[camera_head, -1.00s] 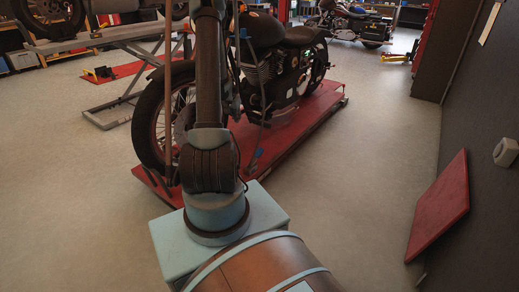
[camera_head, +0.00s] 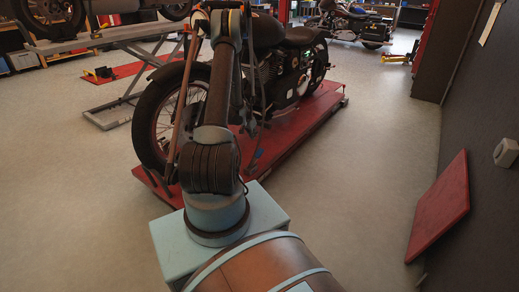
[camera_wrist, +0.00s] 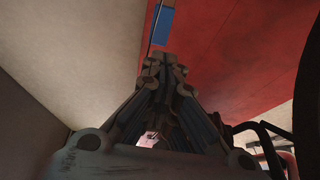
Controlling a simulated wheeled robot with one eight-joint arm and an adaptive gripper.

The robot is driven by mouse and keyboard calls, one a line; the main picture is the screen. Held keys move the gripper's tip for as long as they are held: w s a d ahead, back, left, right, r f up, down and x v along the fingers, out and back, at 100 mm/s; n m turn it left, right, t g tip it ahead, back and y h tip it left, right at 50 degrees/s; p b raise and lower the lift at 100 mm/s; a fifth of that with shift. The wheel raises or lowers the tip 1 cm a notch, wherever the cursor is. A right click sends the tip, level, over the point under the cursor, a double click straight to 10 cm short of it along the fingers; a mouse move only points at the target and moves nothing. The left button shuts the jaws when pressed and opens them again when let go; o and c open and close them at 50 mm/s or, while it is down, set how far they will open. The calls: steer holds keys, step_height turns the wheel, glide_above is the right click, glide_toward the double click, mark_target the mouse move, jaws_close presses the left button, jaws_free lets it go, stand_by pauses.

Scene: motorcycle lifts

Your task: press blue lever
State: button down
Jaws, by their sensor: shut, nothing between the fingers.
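The blue lever (camera_wrist: 162,25) shows in the wrist view as a small blue block on a thin dark rod, at the left edge of the red lift platform (camera_wrist: 225,60). My gripper (camera_wrist: 160,60) is shut and empty. In that view its fingertips are just below the lever; whether they touch it I cannot tell. In the head view the red lift (camera_head: 300,122) lies beyond my arm with a black motorcycle (camera_head: 295,85) on it. My arm hides much of the lift's near side and the gripper there is not clear.
A red panel (camera_head: 440,207) leans by the dark wall at the right. Another raised lift (camera_head: 110,45) stands at the left, and a second motorcycle (camera_head: 350,25) is far back. The floor between my lift and the right wall is clear.

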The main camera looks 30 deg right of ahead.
mark_target(260, 150)
steer(key=shift+f, duration=0.1)
steer(key=x, duration=1.3)
steer(key=shift+w+d+f, duration=0.15)
steer(key=shift+d+f, duration=0.05)
steer(key=shift+f, duration=0.15)
